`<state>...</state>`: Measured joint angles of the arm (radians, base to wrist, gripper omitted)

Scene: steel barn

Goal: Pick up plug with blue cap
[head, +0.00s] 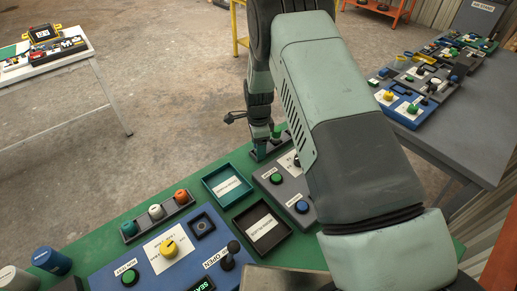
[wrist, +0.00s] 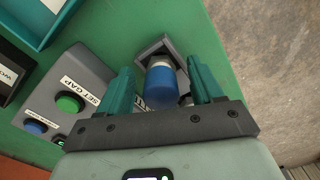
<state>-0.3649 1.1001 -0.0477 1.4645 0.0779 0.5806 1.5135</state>
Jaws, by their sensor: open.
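The plug with the blue cap (wrist: 161,86) shows in the wrist view, with a pale band at its far end, at a dark square holder (wrist: 152,46) on the green table. My gripper (wrist: 160,72) is open, its teal fingers on either side of the plug. Gaps show between the plug and both fingers, so it does not look gripped. In the head view my gripper (head: 262,146) is low over the far edge of the green table. I cannot make out the plug there.
Beside my gripper is a grey button box (wrist: 72,98); teal (head: 227,184) and dark (head: 261,228) trays lie nearer. A blue panel (head: 150,262) with a black lever and a rack of coloured knobs (head: 158,218) are left. A blue-topped cylinder (head: 52,261) stands front left.

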